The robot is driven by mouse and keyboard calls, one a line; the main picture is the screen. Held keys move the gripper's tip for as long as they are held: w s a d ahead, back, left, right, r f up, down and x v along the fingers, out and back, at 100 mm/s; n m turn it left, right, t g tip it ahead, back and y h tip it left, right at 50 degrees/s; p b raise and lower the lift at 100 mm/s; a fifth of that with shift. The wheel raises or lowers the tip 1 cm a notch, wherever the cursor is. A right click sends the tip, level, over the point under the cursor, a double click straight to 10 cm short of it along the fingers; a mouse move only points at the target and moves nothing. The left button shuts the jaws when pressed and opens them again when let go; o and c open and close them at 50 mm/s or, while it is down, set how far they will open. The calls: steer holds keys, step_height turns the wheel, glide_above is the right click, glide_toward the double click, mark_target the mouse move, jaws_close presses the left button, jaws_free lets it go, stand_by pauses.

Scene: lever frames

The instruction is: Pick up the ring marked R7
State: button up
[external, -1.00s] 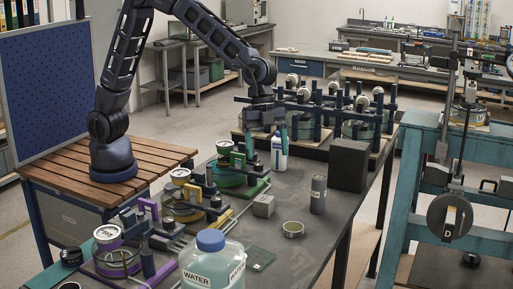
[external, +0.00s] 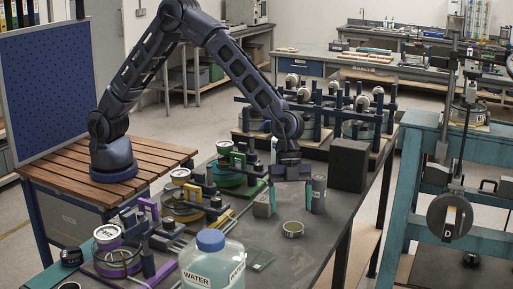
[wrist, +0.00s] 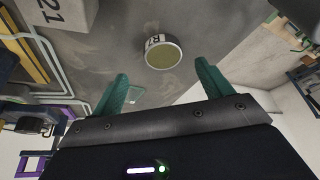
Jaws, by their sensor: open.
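The ring marked R7 (external: 292,234) is a short, round, grey-walled ring with an olive inside, lying flat on the dark bench. In the wrist view, its white label (wrist: 152,40) reads R7, and the ring is beyond the fingertips, roughly centred between them. My gripper (external: 287,207) is above the bench, just behind the ring in the external view. Its two green fingers are spread wide and empty; they also show in the wrist view (wrist: 162,73). The gripper is apart from the ring.
A grey cylinder (external: 319,195) stands close to the right finger. A small grey block (wrist: 58,12) is at the left. A dark box (external: 349,165) stands behind. A water bottle (external: 211,265) and clamped fixtures crowd the left. The bench right of the ring is clear.

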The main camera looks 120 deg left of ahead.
mark_target(294, 226)
steer(key=shift+w+x, duration=0.1)
steer(key=shift+x, duration=1.3)
steer(key=shift+w+x, duration=0.15)
steer(key=shift+x, duration=1.25)
steer(key=shift+a+r, duration=0.1)
steer(key=c, duration=1.2)
steer(key=shift+o, duration=0.2)
steer(key=shift+r, duration=0.1)
